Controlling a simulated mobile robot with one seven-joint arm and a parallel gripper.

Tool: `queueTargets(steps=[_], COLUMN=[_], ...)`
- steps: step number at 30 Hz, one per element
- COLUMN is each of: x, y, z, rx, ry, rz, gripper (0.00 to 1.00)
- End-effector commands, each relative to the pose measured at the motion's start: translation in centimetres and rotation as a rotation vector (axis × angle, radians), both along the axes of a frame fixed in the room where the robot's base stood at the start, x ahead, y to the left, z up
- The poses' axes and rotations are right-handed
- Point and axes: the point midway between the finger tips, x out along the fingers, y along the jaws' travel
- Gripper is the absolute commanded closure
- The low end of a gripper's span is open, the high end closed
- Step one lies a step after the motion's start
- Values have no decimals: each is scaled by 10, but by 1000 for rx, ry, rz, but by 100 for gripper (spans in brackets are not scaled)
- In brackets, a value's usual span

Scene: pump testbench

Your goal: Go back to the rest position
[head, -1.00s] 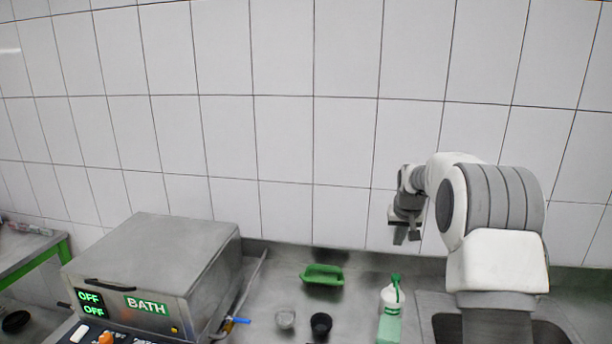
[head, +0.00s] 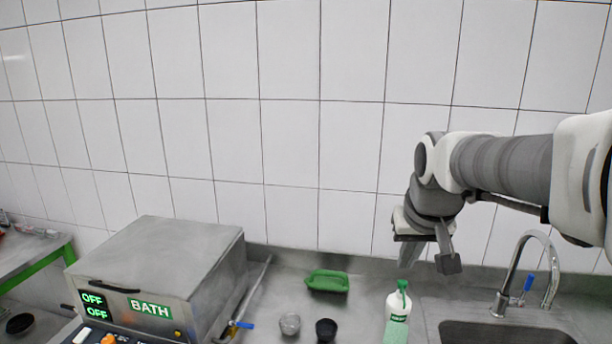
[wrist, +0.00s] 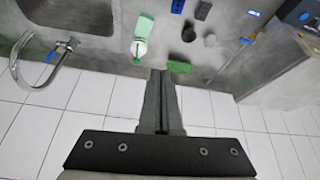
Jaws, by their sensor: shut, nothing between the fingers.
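My gripper (head: 428,260) is held in the air over the back of the steel counter, in front of the tiled wall. It is empty, and in the wrist view its two fingers (wrist: 163,78) lie together. In the head view it is above and slightly right of a white bottle with a green cap (head: 398,303). My arm reaches in from the right edge of the head view.
A steel bath box (head: 160,260) stands at the left. A green tray (head: 327,281), a clear cup (head: 290,324) and a black cup (head: 326,329) are on the counter. At the right are a sink (head: 500,334) and a tall faucet (head: 515,270).

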Motion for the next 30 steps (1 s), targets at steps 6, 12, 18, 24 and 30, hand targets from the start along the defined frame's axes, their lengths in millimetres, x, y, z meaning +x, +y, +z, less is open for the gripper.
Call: queueTargets(steps=[6,12,18,24,30], x=[-64,-117,-160,-179,-181], y=[13,21,27,29,30], z=[-3,-17,-36,-47,-49], rx=[1,4,7,10,10], ry=[-14,-25,-31,-34,-32], rz=[23,43,61,69,70], gripper=[100,100,100,100,100])
